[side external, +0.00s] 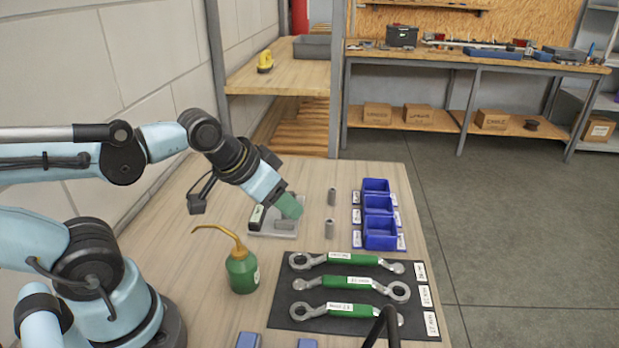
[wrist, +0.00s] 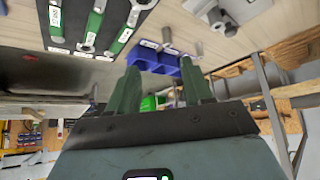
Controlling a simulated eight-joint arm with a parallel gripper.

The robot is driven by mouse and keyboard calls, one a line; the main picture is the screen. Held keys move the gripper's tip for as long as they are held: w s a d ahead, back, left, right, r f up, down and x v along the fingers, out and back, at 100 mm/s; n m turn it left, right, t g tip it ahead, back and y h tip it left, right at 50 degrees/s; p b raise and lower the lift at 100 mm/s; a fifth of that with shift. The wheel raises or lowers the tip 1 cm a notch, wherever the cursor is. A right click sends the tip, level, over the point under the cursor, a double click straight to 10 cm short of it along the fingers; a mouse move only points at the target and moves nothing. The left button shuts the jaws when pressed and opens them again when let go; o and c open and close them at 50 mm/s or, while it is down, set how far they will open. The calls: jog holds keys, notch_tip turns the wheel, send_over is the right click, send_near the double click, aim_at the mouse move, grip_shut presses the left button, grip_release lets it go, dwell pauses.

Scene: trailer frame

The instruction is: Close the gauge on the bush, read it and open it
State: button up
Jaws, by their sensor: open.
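My gripper (side external: 292,206) has green fingers and hangs low over a pale plate (side external: 262,233) on the bench. A small dark device with a light label (side external: 257,215), perhaps the gauge, stands on the plate, left of my fingers; they partly hide what is there. In the wrist view my gripper (wrist: 158,92) is open with nothing held between its fingers. Two grey cylinders, likely bushes, stand upright right of the plate: one bush farther back (side external: 331,197) and one nearer (side external: 329,229). I see no readable gauge value.
Blue bins (side external: 380,233) with labels stand right of the bushes. A black mat (side external: 284,318) with green-handled wrenches (side external: 350,283) lies in front. A green oil can (side external: 242,270) stands left of the mat. A shelf (side external: 300,74) and wall are behind.

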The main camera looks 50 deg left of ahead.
jog(key=shift+o, duration=0.2)
jog(key=r+g, duration=0.1)
jog(key=g, duration=0.6)
send_over(290, 193)
notch_tip(290, 193, down, 12)
jog(key=shift+r, duration=0.2)
jog(key=shift+c, duration=0.4)
